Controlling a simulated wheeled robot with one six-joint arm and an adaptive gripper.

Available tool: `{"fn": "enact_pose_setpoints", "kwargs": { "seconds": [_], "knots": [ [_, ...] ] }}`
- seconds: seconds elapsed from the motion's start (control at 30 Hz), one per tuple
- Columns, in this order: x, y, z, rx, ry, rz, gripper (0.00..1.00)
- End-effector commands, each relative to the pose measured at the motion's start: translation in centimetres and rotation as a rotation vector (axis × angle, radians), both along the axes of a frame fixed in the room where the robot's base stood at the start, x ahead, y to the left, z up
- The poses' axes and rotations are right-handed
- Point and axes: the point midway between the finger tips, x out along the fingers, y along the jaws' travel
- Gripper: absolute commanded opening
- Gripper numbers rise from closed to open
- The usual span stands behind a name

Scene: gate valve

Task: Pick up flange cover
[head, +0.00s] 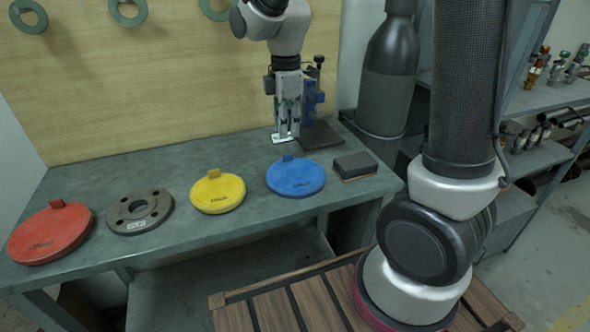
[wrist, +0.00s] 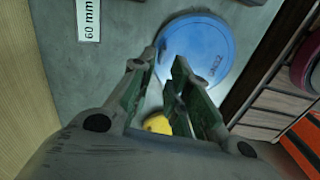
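Three round flange covers with raised tabs lie on the grey-green bench: a red one (head: 48,235) at the far left, a yellow one (head: 217,194) in the middle and a blue one (head: 295,178) to its right. My gripper (head: 285,135) points down over the bench behind the blue cover, apart from it. In the wrist view, my gripper (wrist: 163,62) is open, with a gap between its fingers and nothing held. The blue cover (wrist: 205,45) shows there beyond the fingertips. Part of the yellow cover (wrist: 157,123) shows between the fingers.
A grey metal flange (head: 139,212) lies between the red and yellow covers. A dark block (head: 355,166) lies right of the blue cover. A blue clamp-like tool on a dark base (head: 320,136) stands close beside my gripper. Green rings (head: 128,10) hang on the wall panel.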

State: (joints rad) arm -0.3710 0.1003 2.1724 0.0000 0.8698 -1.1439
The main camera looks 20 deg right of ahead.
Motion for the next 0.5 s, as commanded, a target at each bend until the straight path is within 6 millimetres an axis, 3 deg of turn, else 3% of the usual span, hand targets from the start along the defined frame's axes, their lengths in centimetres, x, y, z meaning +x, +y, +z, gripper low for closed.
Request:
{"fn": "enact_pose_setpoints", "kwargs": {
  "seconds": [0.17, 0.5],
  "knots": [
    [0.0, 0.0, -0.8, -0.001, 0.001, 0.059, 0.18],
    [-0.4, 0.1, -5.5, -0.001, 0.003, 0.058, 0.18]
  ]
}}
